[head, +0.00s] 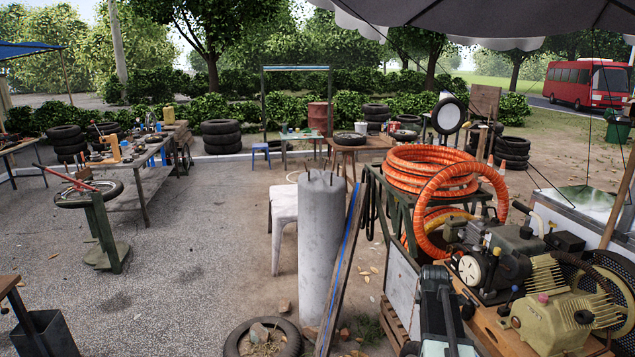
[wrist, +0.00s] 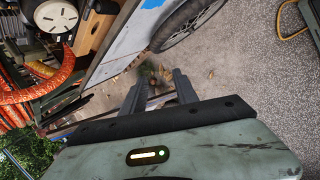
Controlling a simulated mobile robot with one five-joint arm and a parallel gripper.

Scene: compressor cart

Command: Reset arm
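My gripper (wrist: 156,92) shows in the wrist view with its two dark fingers apart, nothing between them. Beyond the fingers is ground with small leaves. My dark arm (head: 440,305) rises at the bottom of the head view, in front of the compressor cart; I cannot make out the fingertips clearly there. The cart carries a coil of orange hose (head: 440,170) and machinery with a cream-coloured motor (head: 560,320). The orange hose also shows at the left of the wrist view (wrist: 40,90). My gripper is apart from the hose.
A concrete pillar (head: 322,245) and a blue-edged plank (head: 343,265) stand left of the cart. A tyre (head: 262,338) lies at the pillar's foot. A white stool (head: 284,215) is behind it. Open paving (head: 190,260) lies to the left.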

